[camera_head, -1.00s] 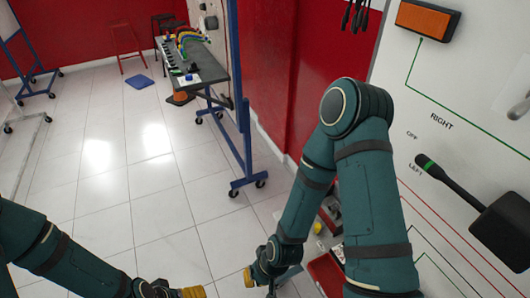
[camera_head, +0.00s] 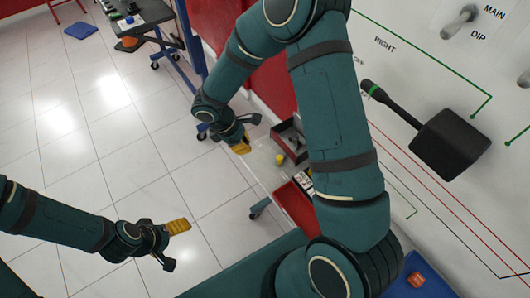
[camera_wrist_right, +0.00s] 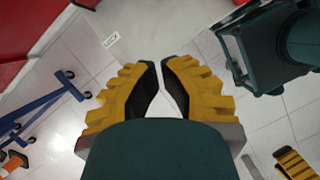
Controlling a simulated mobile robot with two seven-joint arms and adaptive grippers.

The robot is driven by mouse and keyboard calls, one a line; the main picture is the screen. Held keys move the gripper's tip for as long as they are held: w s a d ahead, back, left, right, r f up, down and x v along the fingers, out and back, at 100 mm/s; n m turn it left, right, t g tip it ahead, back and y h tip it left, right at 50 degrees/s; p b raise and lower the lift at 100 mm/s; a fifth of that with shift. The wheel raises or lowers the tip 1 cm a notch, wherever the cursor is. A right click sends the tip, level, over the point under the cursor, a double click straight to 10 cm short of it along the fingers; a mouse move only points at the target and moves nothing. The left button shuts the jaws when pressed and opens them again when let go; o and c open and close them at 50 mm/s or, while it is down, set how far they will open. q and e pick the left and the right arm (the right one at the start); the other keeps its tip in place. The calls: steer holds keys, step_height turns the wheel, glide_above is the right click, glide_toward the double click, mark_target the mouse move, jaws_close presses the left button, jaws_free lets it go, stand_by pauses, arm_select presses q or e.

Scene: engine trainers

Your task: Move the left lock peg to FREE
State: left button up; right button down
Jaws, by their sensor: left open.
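No lock peg can be made out for certain in either view. My left gripper (camera_head: 174,244) is open and empty above the floor at the lower left of the head view. My right gripper (camera_head: 247,132) is empty and looks open, left of the wall panel. In the right wrist view its yellow fingers (camera_wrist_right: 158,62) have a narrow gap between their tips, with nothing held. A small yellow object (camera_head: 279,159) sits below it; I cannot tell what it is.
The white panel (camera_head: 400,40) on the right carries a black lever (camera_head: 452,143) with a green band and a toggle switch (camera_head: 460,20). A red tray (camera_head: 297,208) lies beside my right arm. A dark worktable (camera_head: 140,18) stands at the back.

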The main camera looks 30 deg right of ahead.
mark_target(281, 168)
steer(key=b+x, duration=0.2)
steer(key=x, duration=0.8)
steer(key=shift+s+f, duration=0.1)
steer(key=shift+f, duration=0.05)
steer(key=shift+s+d+r, duration=0.1)
steer(key=shift+s+d, duration=0.1)
steer(key=shift+d, duration=0.35)
steer(key=shift+s+d+r, duration=0.1)
steer(key=shift+s+d, duration=0.1)
steer(key=shift+d, duration=0.4)
steer(key=shift+s+d, duration=0.25)
steer(key=shift+d, duration=0.4)
steer(key=s+n+b, duration=0.2)
steer(key=b, duration=0.1)
steer(key=shift+s+d+f+t, duration=0.2)
steer(key=shift+s+d+t, duration=0.1)
steer(key=shift+d+t, duration=0.1)
steer(key=shift+s+d+r+n+b, duration=0.15)
steer(key=shift+s+d+n+b, duration=0.15)
steer(key=shift+s+b, duration=0.3)
steer(key=shift+w, duration=0.15)
